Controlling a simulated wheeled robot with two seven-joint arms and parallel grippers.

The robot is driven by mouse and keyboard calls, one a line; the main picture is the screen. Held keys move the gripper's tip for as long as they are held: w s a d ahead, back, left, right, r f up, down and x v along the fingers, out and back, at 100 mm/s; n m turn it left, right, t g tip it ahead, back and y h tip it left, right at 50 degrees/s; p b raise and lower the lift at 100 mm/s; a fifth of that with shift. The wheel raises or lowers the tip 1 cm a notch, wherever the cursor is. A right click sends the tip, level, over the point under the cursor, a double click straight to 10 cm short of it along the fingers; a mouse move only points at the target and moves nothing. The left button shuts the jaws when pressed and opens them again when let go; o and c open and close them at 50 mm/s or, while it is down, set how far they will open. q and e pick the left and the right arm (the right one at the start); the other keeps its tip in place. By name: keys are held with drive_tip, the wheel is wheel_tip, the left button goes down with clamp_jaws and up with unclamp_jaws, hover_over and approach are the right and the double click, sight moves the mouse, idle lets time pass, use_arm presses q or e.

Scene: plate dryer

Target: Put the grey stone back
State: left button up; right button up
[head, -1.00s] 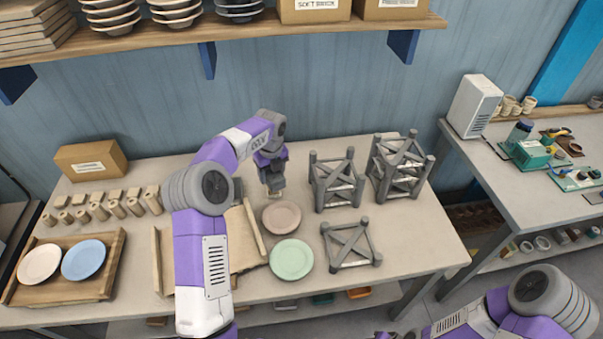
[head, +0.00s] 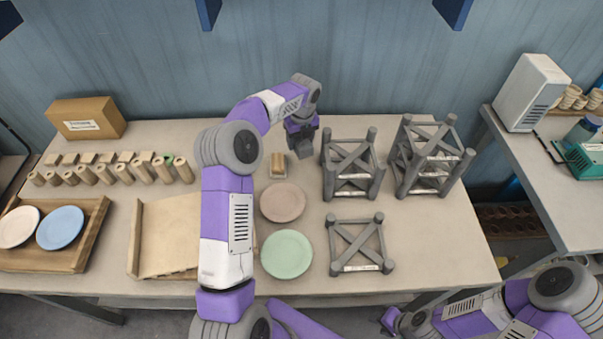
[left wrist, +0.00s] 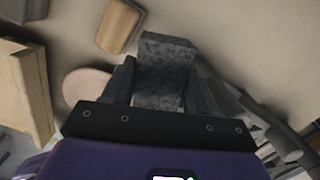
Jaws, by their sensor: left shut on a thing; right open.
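The grey stone (left wrist: 163,70) is a speckled grey block, between the two fingers of my left gripper (left wrist: 161,92) in the left wrist view. In the head view my left gripper (head: 301,150) is at the back of the table, left of the grey frames; the stone cannot be made out there. The gripper is shut on the stone. A small tan block (head: 278,163) on a pale base lies just left of it, and shows in the left wrist view (left wrist: 118,27). My right gripper (head: 392,322) is open and empty at the table's front edge.
Grey frames stand at the right: a single one (head: 350,188), a stacked pair (head: 408,185) and a lower one (head: 357,262). A pink plate (head: 283,203) and a green plate (head: 286,268) lie left of them. A wooden board (head: 165,235) and a plate tray (head: 92,225) are further left.

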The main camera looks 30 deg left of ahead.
sight(300, 167)
use_arm(q)
drive_tip(key=shift+s+f, duration=0.1)
drive_tip(key=shift+f, duration=0.45)
wheel_tip(300, 167, down, 9)
drive_tip(key=shift+f+b, duration=0.1)
drive_tip(key=shift+b, duration=1.05)
drive_tip(key=shift+f, duration=0.1)
drive_tip(key=o, duration=0.8)
drive_tip(key=shift+f, duration=0.1)
drive_tip(key=r, duration=0.4)
drive_tip(key=r+p, duration=0.1)
drive_tip(key=r, duration=0.3)
drive_tip(key=d+r+p, duration=0.1)
drive_tip(key=r, duration=0.3)
drive_tip(key=shift+s+d+r, duration=0.1)
drive_tip(key=shift+s+r, duration=0.05)
drive_tip(key=shift+s, duration=0.2)
